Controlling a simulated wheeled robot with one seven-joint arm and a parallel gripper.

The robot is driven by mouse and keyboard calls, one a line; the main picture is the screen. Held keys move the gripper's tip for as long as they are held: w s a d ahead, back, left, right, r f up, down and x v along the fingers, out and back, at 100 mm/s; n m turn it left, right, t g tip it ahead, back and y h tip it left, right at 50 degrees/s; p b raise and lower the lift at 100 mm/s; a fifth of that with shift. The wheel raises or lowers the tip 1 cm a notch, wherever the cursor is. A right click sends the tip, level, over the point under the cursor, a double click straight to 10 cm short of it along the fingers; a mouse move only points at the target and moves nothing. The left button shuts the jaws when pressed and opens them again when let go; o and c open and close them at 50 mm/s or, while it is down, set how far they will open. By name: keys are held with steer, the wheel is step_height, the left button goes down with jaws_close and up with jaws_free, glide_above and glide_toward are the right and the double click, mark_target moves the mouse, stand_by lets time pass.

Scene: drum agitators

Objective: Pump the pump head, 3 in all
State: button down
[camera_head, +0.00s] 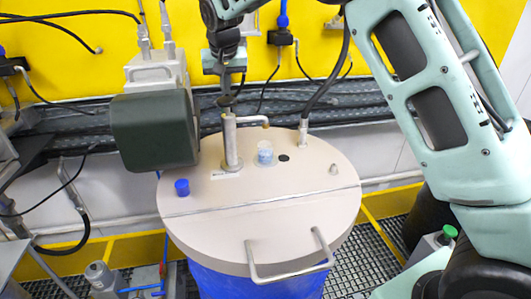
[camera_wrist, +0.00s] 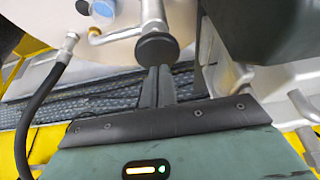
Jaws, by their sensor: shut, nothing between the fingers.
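The pump stands upright on the drum lid (camera_head: 300,190), with a grey metal body (camera_head: 231,145) and a bent spout (camera_head: 253,119) pointing right. Its dark round pump head (camera_wrist: 157,49) shows in the wrist view. My gripper (camera_head: 227,92) is above the pump in the head view, pointing down. In the wrist view my gripper (camera_wrist: 158,70) has its two fingers together and empty, with the tips at the edge of the pump head. I cannot tell whether they touch it. In the head view the pump head is small and partly hidden by the gripper.
A dark green motor box (camera_head: 155,130) stands close left of the pump. A clear cup (camera_head: 265,152) and a blue cap (camera_head: 182,187) are on the lid. A black hose (camera_head: 325,85) rises from a fitting behind right. A metal handle (camera_head: 290,268) is at the front.

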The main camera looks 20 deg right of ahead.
mark_target(227, 100)
steer(key=shift+f, duration=0.15)
steer(key=shift+f+b, duration=1.5)
steer(key=shift+f, duration=0.6)
steer(key=shift+r+p, duration=1.7)
steer(key=shift+r, duration=0.55)
step_height(227, 100, up, 4)
steer(key=p, duration=0.3)
steer(key=shift+r, duration=1)
